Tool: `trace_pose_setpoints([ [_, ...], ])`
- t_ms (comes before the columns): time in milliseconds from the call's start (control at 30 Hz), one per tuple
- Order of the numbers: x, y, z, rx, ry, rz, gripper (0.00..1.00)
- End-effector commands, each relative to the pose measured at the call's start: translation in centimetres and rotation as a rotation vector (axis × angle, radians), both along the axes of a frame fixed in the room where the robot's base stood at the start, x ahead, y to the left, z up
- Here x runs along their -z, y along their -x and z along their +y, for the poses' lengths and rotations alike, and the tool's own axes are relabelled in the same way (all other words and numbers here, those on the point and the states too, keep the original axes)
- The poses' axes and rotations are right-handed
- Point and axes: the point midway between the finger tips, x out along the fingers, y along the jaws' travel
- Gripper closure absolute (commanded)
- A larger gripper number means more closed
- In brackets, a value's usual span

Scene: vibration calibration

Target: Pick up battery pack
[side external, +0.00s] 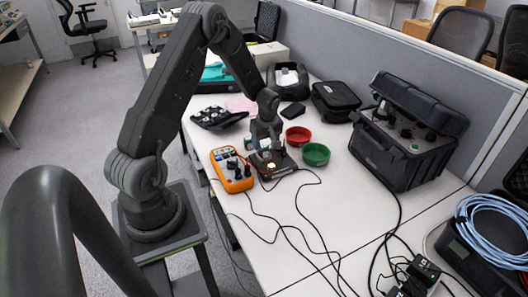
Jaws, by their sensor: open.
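My gripper (264,150) is open and points down over the middle of the white table. It is just above or at a small dark device (284,166) with cables running from it. The picture is too small to tell whether they touch. I cannot surely tell which thing is the battery pack. A small flat black block (293,110) lies apart, behind the red bowl, and may be it. The gripper hides part of the dark device.
An orange multimeter (235,176) lies left of the gripper. A red bowl (298,136) and a green bowl (316,154) stand to the right. A large open black case (402,145) stands farther right. Loose black cables cross the table's front.

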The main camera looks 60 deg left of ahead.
Motion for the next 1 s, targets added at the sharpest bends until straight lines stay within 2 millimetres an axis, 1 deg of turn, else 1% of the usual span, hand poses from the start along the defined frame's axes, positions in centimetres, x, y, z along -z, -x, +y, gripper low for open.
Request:
trace_pose_setpoints([
  [33, 0.9, 0.0, 0.3, 0.000, 0.002, 0.003, 0.40],
  [100, 1.9, 0.0, 0.6, 0.001, 0.001, 0.003, 0.40],
  [200, 2.8, 0.0, 0.7, 0.000, 0.000, 0.001, 0.40],
  [300, 3.2, 0.0, 0.8, 0.000, 0.000, 0.000, 0.40],
  [500, 3.2, 0.0, 0.8, 0.000, 0.000, 0.000, 0.40],
  [1000, 3.2, 0.0, 0.8, 0.001, 0.000, 0.000, 0.88],
])
